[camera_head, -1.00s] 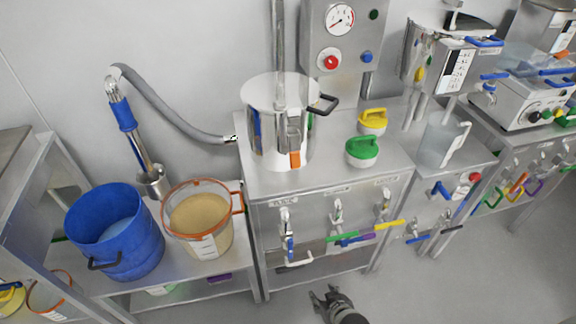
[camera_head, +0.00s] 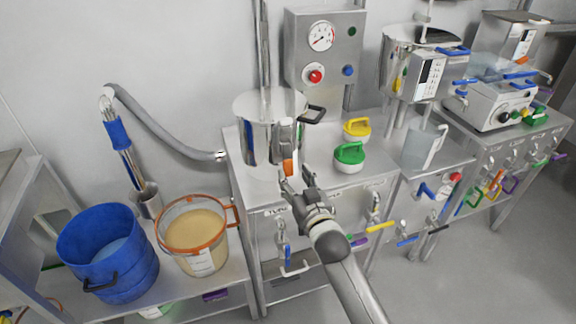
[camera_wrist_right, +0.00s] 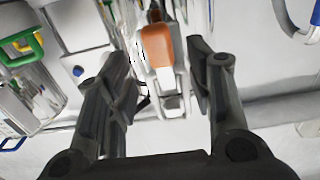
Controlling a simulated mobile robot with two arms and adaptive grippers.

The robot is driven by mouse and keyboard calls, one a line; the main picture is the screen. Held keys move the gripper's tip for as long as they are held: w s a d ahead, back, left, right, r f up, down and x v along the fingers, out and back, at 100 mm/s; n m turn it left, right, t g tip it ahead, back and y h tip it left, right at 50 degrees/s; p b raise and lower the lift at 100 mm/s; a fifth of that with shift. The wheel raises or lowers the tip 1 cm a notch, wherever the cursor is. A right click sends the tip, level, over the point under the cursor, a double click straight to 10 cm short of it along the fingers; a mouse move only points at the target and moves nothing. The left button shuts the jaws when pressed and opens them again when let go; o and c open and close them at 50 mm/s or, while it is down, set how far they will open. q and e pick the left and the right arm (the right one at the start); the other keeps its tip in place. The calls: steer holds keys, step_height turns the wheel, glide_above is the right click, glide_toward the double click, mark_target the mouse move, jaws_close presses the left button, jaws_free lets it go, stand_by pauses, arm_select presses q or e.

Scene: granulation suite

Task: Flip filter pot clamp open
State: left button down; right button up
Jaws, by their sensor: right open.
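The filter pot (camera_head: 258,132) is a shiny steel cylinder with a black side handle, standing on the steel bench. Its clamp (camera_head: 287,137) is a steel lever upright against the pot's front, with an orange tip (camera_head: 288,167) at its lower end. My right gripper (camera_head: 297,178) is open just in front of and below the clamp. In the right wrist view the clamp's orange tip (camera_wrist_right: 157,46) lies between the open fingers of my right gripper (camera_wrist_right: 166,62), with a visible gap on both sides. Whether the tip is within finger reach in depth is unclear. My left gripper is not in view.
Green (camera_head: 349,157) and yellow (camera_head: 356,128) capped pieces stand right of the pot. A control box (camera_head: 325,50) with a gauge rises behind. A blue bucket (camera_head: 108,255) and an orange-rimmed tub (camera_head: 195,240) stand on the lower left shelf. Valves line the bench front.

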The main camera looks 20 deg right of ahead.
mark_target(289, 167)
steer(key=w, duration=0.5)
steer(key=shift+w+a, duration=0.1)
steer(key=shift+w, duration=0.25)
jaws_close()
